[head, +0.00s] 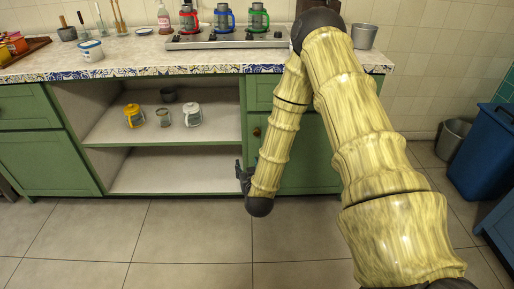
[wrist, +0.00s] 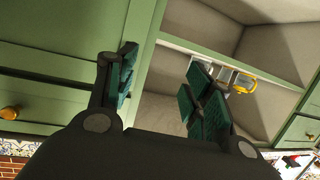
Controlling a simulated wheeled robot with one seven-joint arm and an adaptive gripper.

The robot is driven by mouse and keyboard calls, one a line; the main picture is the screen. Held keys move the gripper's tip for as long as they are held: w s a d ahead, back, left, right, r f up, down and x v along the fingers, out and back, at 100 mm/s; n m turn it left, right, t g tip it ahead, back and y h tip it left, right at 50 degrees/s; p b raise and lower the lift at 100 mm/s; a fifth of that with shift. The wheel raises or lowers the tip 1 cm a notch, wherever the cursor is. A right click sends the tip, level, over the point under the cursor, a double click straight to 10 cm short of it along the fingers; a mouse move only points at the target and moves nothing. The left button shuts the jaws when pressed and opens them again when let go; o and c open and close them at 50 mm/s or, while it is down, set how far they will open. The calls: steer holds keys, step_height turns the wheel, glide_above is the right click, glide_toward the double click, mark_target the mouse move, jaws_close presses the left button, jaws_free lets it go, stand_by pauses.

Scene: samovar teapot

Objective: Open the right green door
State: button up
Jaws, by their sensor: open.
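The right green door (head: 314,160) is below a green drawer at the right end of the counter and looks shut. My arm crosses in front of much of it. A small brass knob (head: 256,131) shows near its upper left edge. My gripper (head: 242,174) is low, by the door's left edge at the right end of the open shelves. In the wrist view, which is turned over, my gripper (wrist: 165,80) is open and empty. Its fingers are over the green post and shelf opening, with the door panel (wrist: 60,35) at left. The door's knob does not show there.
Open shelves (head: 180,160) hold a yellow-framed jar (head: 134,115), a white-framed jar (head: 193,114) and other small vessels. A drawer knob (wrist: 10,112) shows in the wrist view. A blue bin (head: 483,150) and grey bucket (head: 453,138) stand at right. The front floor is clear.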

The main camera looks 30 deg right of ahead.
mark_target(257, 134)
steer(key=w+d+h+b, duration=0.1)
steer(key=w+d+b, duration=0.1)
steer(key=w+d, duration=0.2)
steer(key=w+d+r+m+h+b, duration=0.1)
steer(key=w+d+b, duration=0.1)
steer(key=w+d, duration=0.2)
steer(key=w+d+r+m+t+h+b, duration=0.1)
steer(key=w+d+h+b, duration=0.1)
steer(key=w+d, duration=0.2)
steer(key=shift+w+d+r+b, duration=0.1)
steer(key=shift+w+r+b, duration=0.1)
steer(key=shift+b, duration=0.15)
jaws_close()
